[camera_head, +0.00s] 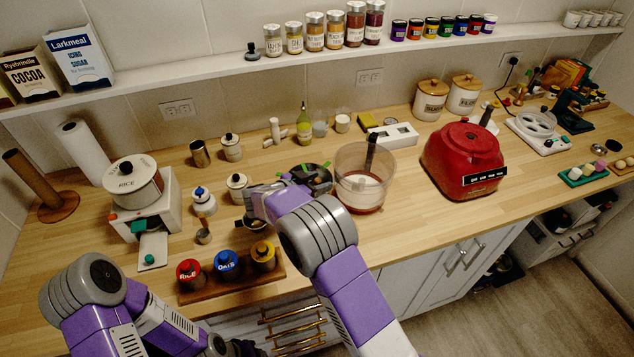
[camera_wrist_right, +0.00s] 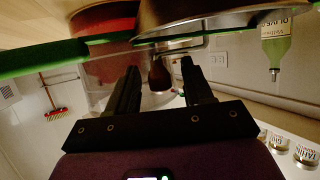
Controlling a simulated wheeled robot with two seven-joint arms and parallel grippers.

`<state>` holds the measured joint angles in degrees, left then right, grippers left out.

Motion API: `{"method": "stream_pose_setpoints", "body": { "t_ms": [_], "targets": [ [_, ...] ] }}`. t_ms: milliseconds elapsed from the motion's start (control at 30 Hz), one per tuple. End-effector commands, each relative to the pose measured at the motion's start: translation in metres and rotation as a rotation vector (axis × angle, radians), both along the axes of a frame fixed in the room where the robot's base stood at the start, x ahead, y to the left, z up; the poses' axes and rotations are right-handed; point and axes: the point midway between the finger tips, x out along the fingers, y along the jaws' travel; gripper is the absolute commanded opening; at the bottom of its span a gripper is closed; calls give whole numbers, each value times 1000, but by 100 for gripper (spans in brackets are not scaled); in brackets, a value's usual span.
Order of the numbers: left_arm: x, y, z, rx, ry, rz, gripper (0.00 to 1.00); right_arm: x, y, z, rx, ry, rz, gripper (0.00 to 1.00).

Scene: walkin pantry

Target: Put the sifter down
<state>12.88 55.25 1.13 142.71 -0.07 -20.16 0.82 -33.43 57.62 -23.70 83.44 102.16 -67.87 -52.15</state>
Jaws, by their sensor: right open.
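The sifter (camera_head: 318,178), as far as I can tell a dark round metal piece with green edging, is on or just above the counter left of the clear bowl. In the right wrist view its metal body (camera_wrist_right: 185,18) is at the top, with a green bar crossing in front. My right gripper (camera_head: 288,186) is beside it, partly hidden by its own wrist. In the wrist view its two fingers (camera_wrist_right: 162,88) are apart, and a dark knob shows in the gap. Contact with the sifter cannot be told. My left gripper (camera_head: 243,348) is barely visible at the bottom edge.
The clear bowl (camera_head: 362,190) stands close right, and a red appliance (camera_head: 465,160) farther right. An oil bottle (camera_head: 304,125) stands behind. A small pot (camera_head: 237,188) and a wooden rack (camera_head: 230,286) with several lidded jars are left. Some counter is clear in front of the bowl.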

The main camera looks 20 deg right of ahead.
Motion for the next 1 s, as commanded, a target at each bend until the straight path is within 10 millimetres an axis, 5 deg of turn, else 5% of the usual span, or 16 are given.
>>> {"method": "stream_pose_setpoints", "body": {
  "t_ms": [600, 1000],
  "targets": [
    [0, 0, 15, 0, 0, 0, 43, -46, 86, 44, 1, -1, 1, 51],
    [0, 0, 16, 0, 0, 0, 43, -53, 98, 49, 0, -1, 0, 51]
  ]
}}
